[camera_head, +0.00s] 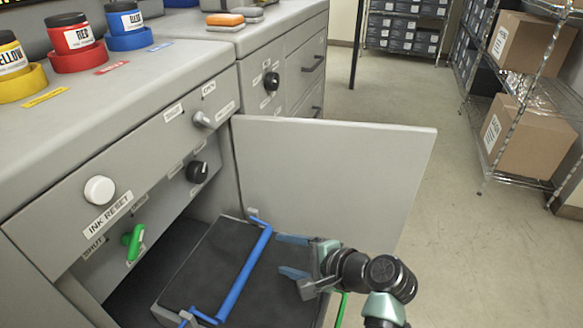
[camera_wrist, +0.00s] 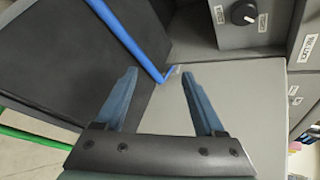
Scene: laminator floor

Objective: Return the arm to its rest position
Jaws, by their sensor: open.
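My gripper (camera_head: 293,256) is open and empty. In the head view it is just right of the blue handle bar (camera_head: 246,272) of a dark-topped grey tray or drawer (camera_head: 205,268) in the cabinet's lower opening. The fingers are apart from the bar in that view. In the wrist view my gripper (camera_wrist: 158,95) shows both blue fingers spread with nothing between them. The blue bar (camera_wrist: 125,38) runs beyond the fingertips there, in front of the dark surface (camera_wrist: 75,60). My arm comes in from the bottom right of the head view.
The open grey cabinet door (camera_head: 330,180) stands behind my gripper. The cabinet front carries a white knob (camera_head: 99,190), a black knob (camera_head: 197,172) and a green handle (camera_head: 132,240). A wire rack with cardboard boxes (camera_head: 522,135) stands at right. Floor (camera_head: 430,230) between is clear.

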